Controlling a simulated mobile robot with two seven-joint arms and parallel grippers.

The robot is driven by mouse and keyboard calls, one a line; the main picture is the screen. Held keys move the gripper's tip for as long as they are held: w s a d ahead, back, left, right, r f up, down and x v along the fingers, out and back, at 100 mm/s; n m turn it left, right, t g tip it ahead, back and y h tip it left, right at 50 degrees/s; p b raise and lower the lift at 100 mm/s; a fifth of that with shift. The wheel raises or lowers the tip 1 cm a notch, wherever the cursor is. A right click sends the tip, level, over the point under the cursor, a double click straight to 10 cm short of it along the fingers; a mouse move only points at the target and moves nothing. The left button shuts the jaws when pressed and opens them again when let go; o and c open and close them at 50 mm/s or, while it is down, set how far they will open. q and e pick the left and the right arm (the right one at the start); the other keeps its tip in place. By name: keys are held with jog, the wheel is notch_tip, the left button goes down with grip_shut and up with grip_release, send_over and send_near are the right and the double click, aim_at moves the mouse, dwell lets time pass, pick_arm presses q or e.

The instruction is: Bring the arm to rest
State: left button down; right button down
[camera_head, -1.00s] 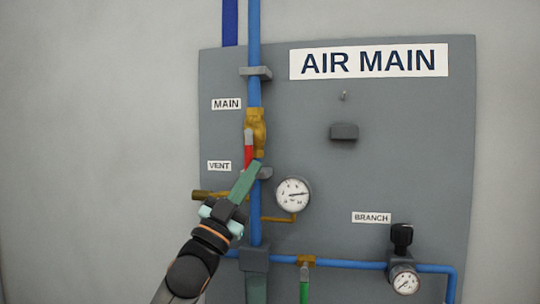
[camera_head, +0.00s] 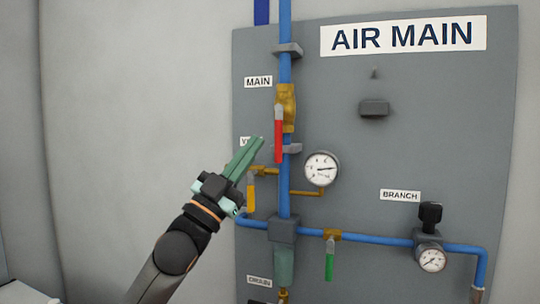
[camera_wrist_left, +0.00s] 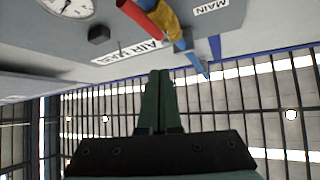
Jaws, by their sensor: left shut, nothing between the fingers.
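My left gripper (camera_head: 250,150) is in front of the grey air panel (camera_head: 420,120), left of the blue main pipe. Its green fingers are together and hold nothing. They cover part of the VENT label. The fingers also show shut in the left wrist view (camera_wrist_left: 157,95), with the panel beyond them. The main valve (camera_head: 286,100) is brass with a red handle (camera_head: 278,138) hanging down along the pipe. The yellow vent handle (camera_head: 251,195) hangs down just right of the gripper body. My right gripper is not in either view.
A round gauge (camera_head: 322,168) sits right of the main pipe. A green handle (camera_head: 330,262) hangs below the lower blue pipe. A black-knobbed regulator (camera_head: 430,225) with a small gauge is at the lower right. The wall (camera_head: 130,100) left of the panel is bare.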

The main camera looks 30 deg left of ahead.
pick_arm(q)
jog(key=shift+s+a, duration=0.15)
jog(key=shift+s, duration=0.05)
dwell(0.5)
jog(key=w+d+f+n+g+y, duration=0.1)
jog(key=w+f+n+g+y, duration=0.15)
jog(key=f, duration=0.85)
jog(key=w+d+f+n+g+y, duration=0.15)
jog(key=w+f, duration=0.25)
jog(key=f, duration=0.7)
jog(key=s+d+f+n+g+p, duration=0.1)
jog(key=d+f+g, duration=0.1)
jog(key=f, duration=0.7)
jog(key=s+d+f+g, duration=0.1)
jog(key=d+f+g, duration=0.15)
jog(key=f, duration=0.65)
jog(key=s+d+f+n+g, duration=0.1)
jog(key=s+d+f+g, duration=0.3)
jog(key=s+f, duration=0.8)
jog(key=s+d+f+n+g+p, duration=0.1)
jog(key=s+d+f+g, duration=0.3)
jog(key=s+f, duration=0.9)
jog(key=d+f, duration=0.2)
jog(key=d, duration=0.1)
jog(key=shift+d+f, duration=0.15)
jog(key=shift+f, duration=0.25)
